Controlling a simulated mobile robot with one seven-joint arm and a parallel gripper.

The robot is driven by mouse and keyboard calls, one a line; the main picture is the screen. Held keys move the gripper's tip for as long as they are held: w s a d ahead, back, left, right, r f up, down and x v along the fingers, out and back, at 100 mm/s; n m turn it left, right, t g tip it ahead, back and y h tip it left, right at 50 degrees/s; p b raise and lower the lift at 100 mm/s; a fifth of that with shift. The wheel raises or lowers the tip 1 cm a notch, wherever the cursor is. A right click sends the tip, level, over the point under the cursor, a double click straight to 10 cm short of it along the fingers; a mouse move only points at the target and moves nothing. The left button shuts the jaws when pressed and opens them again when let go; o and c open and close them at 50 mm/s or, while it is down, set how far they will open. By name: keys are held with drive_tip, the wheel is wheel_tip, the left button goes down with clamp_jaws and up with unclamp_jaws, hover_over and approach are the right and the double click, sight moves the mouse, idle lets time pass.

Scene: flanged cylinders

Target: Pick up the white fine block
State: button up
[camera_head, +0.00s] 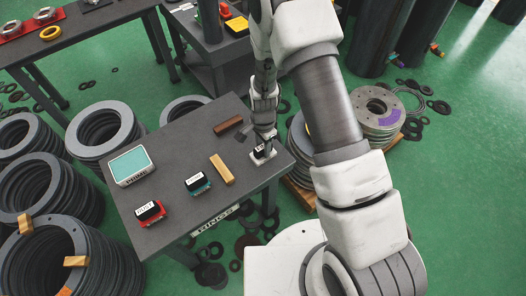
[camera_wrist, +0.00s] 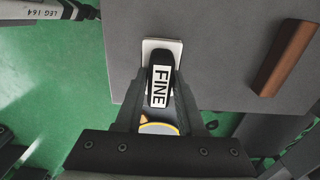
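In the head view the block (camera_head: 262,152) sits near the right edge of the grey table (camera_head: 170,205). My gripper (camera_wrist: 161,82) is at the block, with one finger on each side of its black top. The fingertips are very close to its sides; I cannot tell whether they touch it. In the head view my gripper (camera_head: 264,140) reaches down over the block and partly hides it.
On the table are a brown bar (camera_head: 228,125), a tan wooden bar (camera_head: 222,169), a teal-based block (camera_head: 198,183), a red-based block (camera_head: 150,212) and a teal-topped box (camera_head: 131,165). The brown bar (camera_wrist: 288,58) lies right of the block in the wrist view. Ring stacks (camera_head: 104,130) stand left.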

clamp_jaws()
drive_tip(key=shift+r, duration=0.55)
drive_tip(key=r, duration=0.1)
drive_tip(key=r+p, duration=0.1)
drive_tip(key=r, duration=0.1)
drive_tip(key=shift+w+d+r, duration=0.25)
drive_tip(key=shift+d+r, duration=0.15)
drive_tip(key=w+d+r+p, duration=0.2)
drive_tip(key=w+d+r, duration=0.2)
drive_tip(key=d, duration=0.5)
wheel_tip(320, 180, up, 2)
drive_tip(key=shift+w+d+r, duration=0.1)
drive_tip(key=shift+w+d, duration=0.25)
